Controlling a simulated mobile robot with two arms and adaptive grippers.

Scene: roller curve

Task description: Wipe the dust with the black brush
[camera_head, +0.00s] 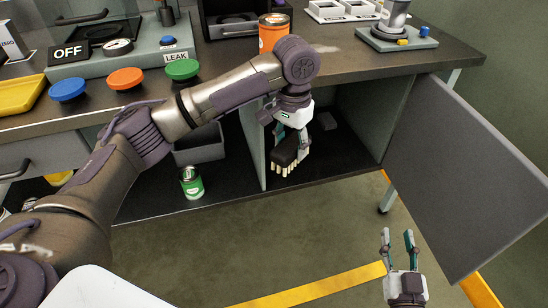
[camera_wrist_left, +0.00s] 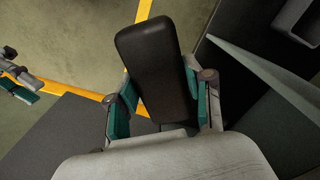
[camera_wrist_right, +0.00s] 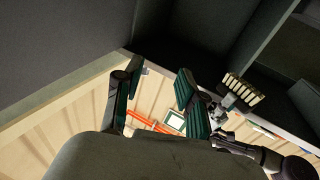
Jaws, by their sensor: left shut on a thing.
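The black brush (camera_head: 285,155) has cream bristles (camera_head: 284,169) that point down in the head view. My left gripper (camera_head: 290,138) is shut on it, in front of the open cabinet under the counter. In the left wrist view the brush's black body (camera_wrist_left: 158,65) sits between the fingers. The bristles also show in the right wrist view (camera_wrist_right: 241,89). My right gripper (camera_head: 398,246) is open and empty, low in front of the open door. A pale smear (camera_head: 326,48) lies on the counter; I cannot tell if it is dust.
The grey cabinet door (camera_head: 465,170) stands open at right. A green can (camera_head: 191,183) and a grey bin (camera_head: 200,145) are on the lower shelf. An orange can (camera_head: 272,32) stands on the counter behind my left arm. The floor in front is clear.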

